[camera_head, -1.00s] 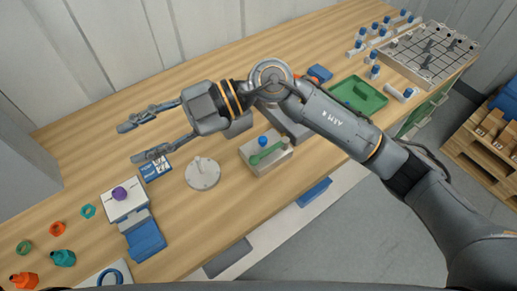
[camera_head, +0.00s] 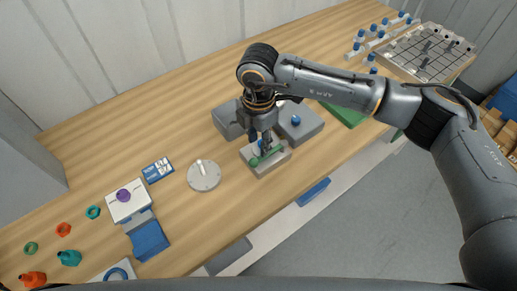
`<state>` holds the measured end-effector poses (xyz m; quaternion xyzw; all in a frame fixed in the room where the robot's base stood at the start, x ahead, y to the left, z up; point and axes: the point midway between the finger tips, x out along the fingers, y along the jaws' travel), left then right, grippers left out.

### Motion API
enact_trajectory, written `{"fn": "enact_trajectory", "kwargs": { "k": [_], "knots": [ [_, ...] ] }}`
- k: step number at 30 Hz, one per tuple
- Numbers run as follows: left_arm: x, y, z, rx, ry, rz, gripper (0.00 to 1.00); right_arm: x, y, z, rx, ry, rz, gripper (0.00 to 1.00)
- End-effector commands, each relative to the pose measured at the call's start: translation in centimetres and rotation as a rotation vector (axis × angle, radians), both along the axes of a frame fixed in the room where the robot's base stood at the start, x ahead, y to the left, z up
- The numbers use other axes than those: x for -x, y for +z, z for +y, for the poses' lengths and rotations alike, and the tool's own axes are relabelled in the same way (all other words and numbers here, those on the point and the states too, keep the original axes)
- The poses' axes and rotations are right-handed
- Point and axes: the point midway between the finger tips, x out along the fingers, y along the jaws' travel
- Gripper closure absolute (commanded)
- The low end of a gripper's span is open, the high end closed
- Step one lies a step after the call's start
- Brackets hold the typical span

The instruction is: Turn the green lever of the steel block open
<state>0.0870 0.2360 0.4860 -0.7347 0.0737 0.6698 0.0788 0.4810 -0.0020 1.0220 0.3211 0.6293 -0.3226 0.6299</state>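The steel block (camera_head: 272,168) is a small pale block near the front edge of the wooden table, in the middle of the head view. The green lever (camera_head: 276,152) lies across its top, with a rounded green end at the lower left. A blue part stands beside the lever and is mostly hidden by my fingers. My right gripper (camera_head: 264,150) points down over the block, its fingertips at the lever and blue part. Whether it touches or grips them cannot be told. My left gripper is out of view.
Grey blocks, one with a blue knob (camera_head: 296,120), stand close behind the steel block. A round grey disc (camera_head: 204,176) with a white handle is to the left. A green tray (camera_head: 346,114) sits to the right. Bare table lies at the back left.

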Motion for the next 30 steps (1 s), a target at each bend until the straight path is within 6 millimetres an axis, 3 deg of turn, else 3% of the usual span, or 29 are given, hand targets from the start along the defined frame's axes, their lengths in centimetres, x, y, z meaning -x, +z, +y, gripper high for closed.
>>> {"fn": "enact_trajectory", "kwargs": {
  "k": [9, 22, 27, 30],
  "knots": [
    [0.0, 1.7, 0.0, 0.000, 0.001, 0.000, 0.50, 0.1, -5.0, 0.0, -0.001, 0.001, 0.002, 0.63],
    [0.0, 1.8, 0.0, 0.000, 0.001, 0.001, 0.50, 0.1, -6.1, 0.1, -0.002, 0.003, 0.000, 0.63],
    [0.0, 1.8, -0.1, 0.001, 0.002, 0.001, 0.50, 0.0, -6.1, 0.1, -0.003, 0.003, 0.000, 0.98],
    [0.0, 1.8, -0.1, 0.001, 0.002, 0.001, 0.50, 0.1, -6.1, 0.1, -0.002, 0.003, 0.000, 1.00]
  ]
}}
